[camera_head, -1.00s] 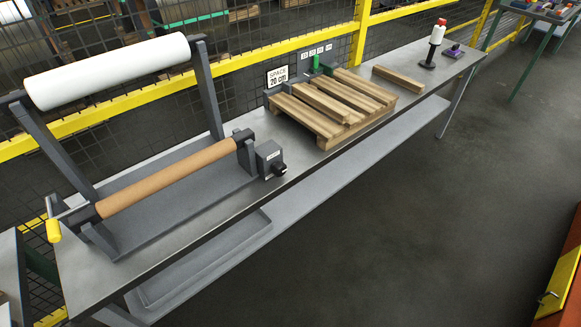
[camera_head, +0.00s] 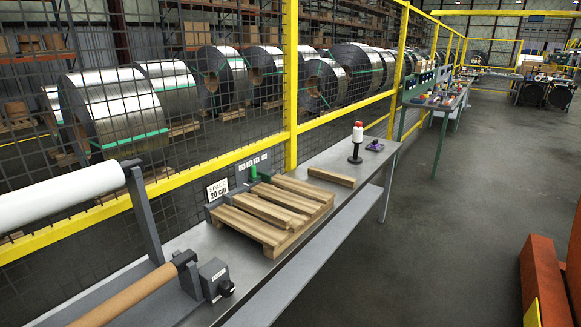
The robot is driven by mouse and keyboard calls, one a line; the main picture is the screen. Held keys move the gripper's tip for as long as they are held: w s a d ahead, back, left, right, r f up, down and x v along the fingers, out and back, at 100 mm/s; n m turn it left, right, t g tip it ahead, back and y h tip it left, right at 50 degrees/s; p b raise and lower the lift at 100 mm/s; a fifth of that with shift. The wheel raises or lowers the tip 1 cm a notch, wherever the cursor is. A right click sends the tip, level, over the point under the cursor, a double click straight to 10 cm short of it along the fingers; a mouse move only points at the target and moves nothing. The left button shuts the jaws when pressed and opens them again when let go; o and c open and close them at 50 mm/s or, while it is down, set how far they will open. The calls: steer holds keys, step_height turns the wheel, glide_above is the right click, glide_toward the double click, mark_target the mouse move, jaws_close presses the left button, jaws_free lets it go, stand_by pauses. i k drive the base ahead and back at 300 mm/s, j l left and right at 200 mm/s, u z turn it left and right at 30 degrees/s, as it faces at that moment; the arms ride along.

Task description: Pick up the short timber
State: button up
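A short timber (camera_head: 332,177) lies flat on the steel bench top, just beyond the wooden pallet (camera_head: 250,228). It is a plain light-brown bar with clear bench around it. Several more timbers lie across the pallet, and one (camera_head: 268,208) looks slightly raised and askew among them. I cannot tell whether it is loose. My gripper is not in view.
On the bench (camera_head: 360,155) a red-and-white bottle-like item on a black stand (camera_head: 356,142) and a small purple item (camera_head: 374,145) stand beyond the timber. A sign reading 20 cm (camera_head: 218,189) stands behind the pallet. Yellow fencing (camera_head: 292,80) runs behind.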

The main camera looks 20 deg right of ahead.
mark_target(346, 180)
steer(key=i+z, duration=0.15)
steer(key=z, duration=0.5)
steer(key=i+z, duration=0.4)
steer(key=i, duration=0.25)
steer(key=i+j+z, duration=0.25)
steer(key=i+z, duration=0.2)
steer(key=i, duration=0.15)
steer(key=i+j, duration=0.35)
steer(key=i, duration=0.25)
steer(key=i+j+z, duration=0.1)
steer(key=i+j, duration=0.3)
steer(key=i, duration=0.2)
steer(key=i+j, duration=0.4)
steer(key=i, duration=0.15)
